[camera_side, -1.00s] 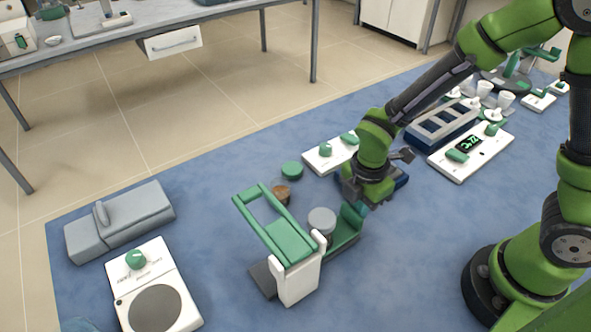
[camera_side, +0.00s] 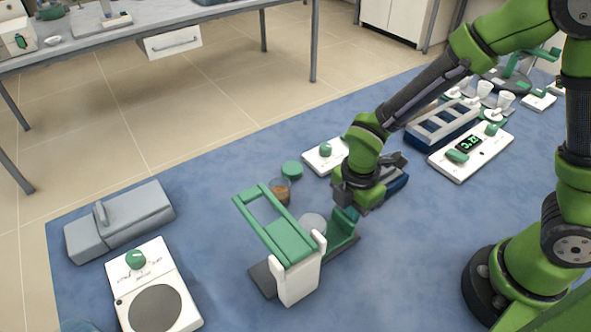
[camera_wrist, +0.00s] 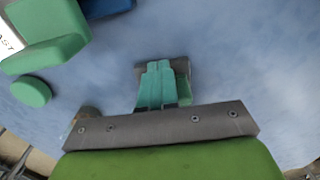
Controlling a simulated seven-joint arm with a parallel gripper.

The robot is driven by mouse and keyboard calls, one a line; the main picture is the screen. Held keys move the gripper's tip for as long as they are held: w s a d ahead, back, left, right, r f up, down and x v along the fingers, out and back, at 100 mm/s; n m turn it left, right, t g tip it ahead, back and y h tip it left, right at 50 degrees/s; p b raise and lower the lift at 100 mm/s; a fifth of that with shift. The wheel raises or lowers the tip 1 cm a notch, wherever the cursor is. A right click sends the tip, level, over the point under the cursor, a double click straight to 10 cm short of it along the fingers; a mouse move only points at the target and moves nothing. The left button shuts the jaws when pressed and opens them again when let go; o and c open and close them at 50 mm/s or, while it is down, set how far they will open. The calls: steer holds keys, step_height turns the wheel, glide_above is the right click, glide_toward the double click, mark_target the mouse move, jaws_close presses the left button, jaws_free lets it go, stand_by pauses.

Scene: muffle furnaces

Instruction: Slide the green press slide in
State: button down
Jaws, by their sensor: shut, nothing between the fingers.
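The press (camera_side: 290,245) stands on the blue mat, with a green hinged frame, a white post and a dark base. Its green press slide (camera_side: 342,236) sticks out to the right, with an upright end plate. A grey round disc (camera_side: 313,223) sits on the slide's inner part, partly under the press frame. My gripper (camera_side: 347,208) is shut and empty, low at the slide's upright end; contact is hard to tell. In the wrist view my gripper's teal fingers (camera_wrist: 160,68) are together, with part of the slide (camera_wrist: 182,68) showing behind them.
A brown-filled jar (camera_side: 280,191) and a green lid (camera_side: 292,170) stand behind the press. A white plate with a green knob (camera_side: 326,151) and a dark blue tray (camera_side: 397,183) are near my gripper. A white hotplate (camera_side: 150,285) is at left. The mat in front is clear.

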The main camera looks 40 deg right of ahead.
mark_target(329, 235)
steer(key=shift+a, duration=3.3)
steer(key=shift+d+r, duration=0.1)
steer(key=shift+d, duration=0.35)
steer(key=shift+r, duration=3.4)
